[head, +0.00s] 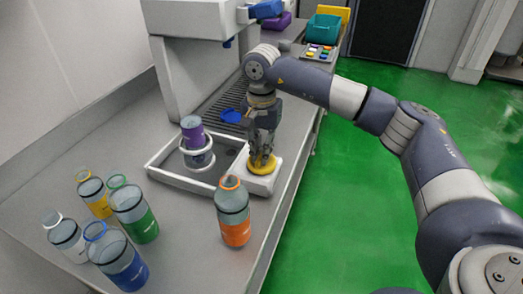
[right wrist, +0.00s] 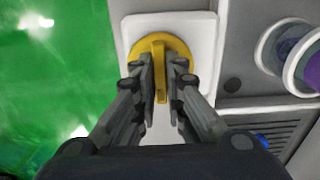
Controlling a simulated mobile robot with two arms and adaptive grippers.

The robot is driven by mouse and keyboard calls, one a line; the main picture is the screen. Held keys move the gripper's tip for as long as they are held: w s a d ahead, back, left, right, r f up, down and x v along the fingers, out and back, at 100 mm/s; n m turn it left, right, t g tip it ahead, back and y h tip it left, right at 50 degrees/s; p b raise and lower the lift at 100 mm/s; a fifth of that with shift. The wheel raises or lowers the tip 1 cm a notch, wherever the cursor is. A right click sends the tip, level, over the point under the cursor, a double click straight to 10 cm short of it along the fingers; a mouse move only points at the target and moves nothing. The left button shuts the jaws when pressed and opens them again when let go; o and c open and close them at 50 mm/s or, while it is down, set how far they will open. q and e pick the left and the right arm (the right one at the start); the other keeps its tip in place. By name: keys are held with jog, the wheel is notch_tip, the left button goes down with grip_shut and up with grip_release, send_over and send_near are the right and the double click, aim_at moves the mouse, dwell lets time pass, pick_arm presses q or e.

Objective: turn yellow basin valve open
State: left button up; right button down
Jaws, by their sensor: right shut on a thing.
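The yellow basin valve (head: 262,165) is a round yellow knob on a white block (head: 258,184) at the right end of the basin tray. My right gripper (head: 262,158) comes down on it from above. In the right wrist view, the valve (right wrist: 176,50) shows a raised yellow bar across its disc. The right gripper's fingers (right wrist: 162,75) are on both sides of that bar, shut on it. The bar points along the fingers, toward the bottom of the picture. My left gripper is not in view.
A white basin tray (head: 180,180) holds a ringed holder (head: 198,160) with a purple-banded cup (head: 193,130). An orange-banded bottle (head: 234,215) stands close in front of the valve block. Several other bottles (head: 130,205) stand at left. Green floor (head: 370,190) is open at right.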

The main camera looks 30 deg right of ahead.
jog(key=shift+w+d+r, duration=0.1)
jog(key=shift+w+r, duration=0.05)
jog(key=shift+r, duration=0.05)
jog(key=c, duration=1.7)
grip_release()
jog(key=shift+o, duration=0.2)
jog(key=shift+f, duration=0.1)
notch_tip(320, 180, up, 12)
